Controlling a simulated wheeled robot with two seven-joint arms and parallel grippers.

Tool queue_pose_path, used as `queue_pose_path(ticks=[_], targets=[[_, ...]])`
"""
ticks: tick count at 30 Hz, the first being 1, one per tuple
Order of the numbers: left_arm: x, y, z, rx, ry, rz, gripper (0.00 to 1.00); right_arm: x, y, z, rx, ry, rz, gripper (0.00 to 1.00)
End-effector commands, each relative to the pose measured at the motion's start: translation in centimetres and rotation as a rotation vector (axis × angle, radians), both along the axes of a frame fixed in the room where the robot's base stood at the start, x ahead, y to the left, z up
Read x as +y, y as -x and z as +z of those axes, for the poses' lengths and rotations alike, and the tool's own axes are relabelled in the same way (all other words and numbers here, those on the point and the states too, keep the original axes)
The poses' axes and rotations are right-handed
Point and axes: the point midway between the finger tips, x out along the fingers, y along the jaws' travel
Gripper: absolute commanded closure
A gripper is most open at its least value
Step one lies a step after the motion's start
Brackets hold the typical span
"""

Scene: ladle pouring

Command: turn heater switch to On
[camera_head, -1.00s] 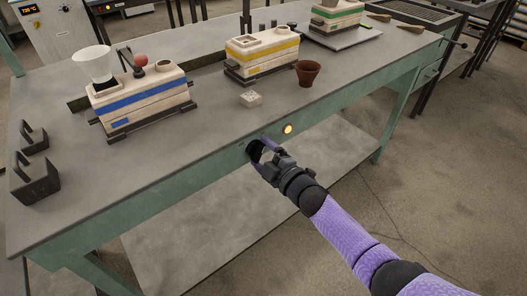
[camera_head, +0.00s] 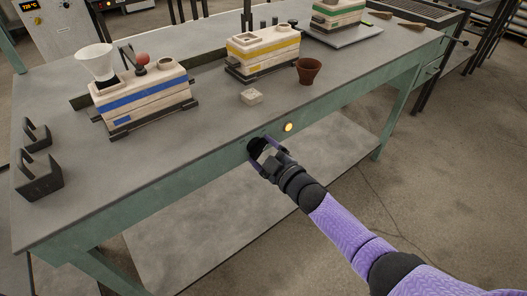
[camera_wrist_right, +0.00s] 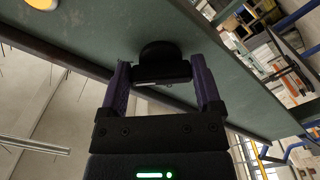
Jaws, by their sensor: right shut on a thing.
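The heater switch is a black round knob (camera_wrist_right: 160,62) on the green front rail of the table. It also shows in the head view (camera_head: 255,146), partly hidden by my gripper. My right gripper (camera_head: 264,154) is at the rail with its fingers on either side of the knob. In the right wrist view my gripper's purple fingers (camera_wrist_right: 162,92) are shut on the knob. A lit yellow lamp (camera_head: 288,127) sits on the rail to the right of the knob. It also shows at the top left of the wrist view (camera_wrist_right: 42,3). My left gripper is not in view.
On the table (camera_head: 200,165) stand mould boxes with a blue stripe (camera_head: 142,103), a yellow stripe (camera_head: 262,50) and a green stripe (camera_head: 338,16). A brown cup (camera_head: 308,70), a small pale block (camera_head: 251,97) and black brackets (camera_head: 37,177) also stand there. The floor in front is clear.

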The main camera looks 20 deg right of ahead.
Motion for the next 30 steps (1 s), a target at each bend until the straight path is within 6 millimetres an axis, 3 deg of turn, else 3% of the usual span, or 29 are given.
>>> queue_pose_path(ticks=[5, 6, 8, 17, 30], targets=[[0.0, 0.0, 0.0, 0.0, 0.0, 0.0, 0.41, 0.0, 0.1, -0.2, 0.006, -0.001, -0.001, 0.77], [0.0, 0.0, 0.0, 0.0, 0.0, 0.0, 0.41, 0.0, 0.1, -0.2, 0.006, -0.001, -0.001, 0.09], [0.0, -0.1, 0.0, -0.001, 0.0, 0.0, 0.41, 0.0, 0.1, -0.2, 0.004, -0.002, -0.001, 0.0], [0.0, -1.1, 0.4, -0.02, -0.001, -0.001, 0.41, -0.2, 0.7, 0.1, 0.002, 0.0, 0.0, 0.0], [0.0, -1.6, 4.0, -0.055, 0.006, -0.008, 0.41, -3.2, 8.8, 0.1, 0.004, -0.001, -0.001, 0.0]])
